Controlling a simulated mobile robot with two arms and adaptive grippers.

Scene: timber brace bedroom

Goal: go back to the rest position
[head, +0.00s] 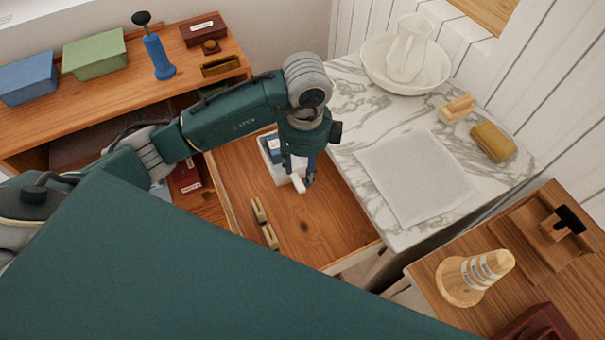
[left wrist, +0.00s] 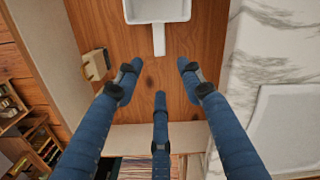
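My left gripper (head: 302,183) hangs from the green arm over an open wooden drawer (head: 325,228). In the left wrist view, its blue fingers (left wrist: 159,80) are spread apart with nothing between them. A white tray-like thing with a short handle (head: 299,184) lies in the drawer, partly hidden behind the fingers. In the left wrist view this white thing (left wrist: 158,10) is beyond the fingertips, its handle pointing toward them, with a visible gap. My right gripper is not in view.
A small pale wooden-and-dark piece (head: 263,222) lies in the drawer. A wooden shelf (head: 115,80) with boxes stands left.

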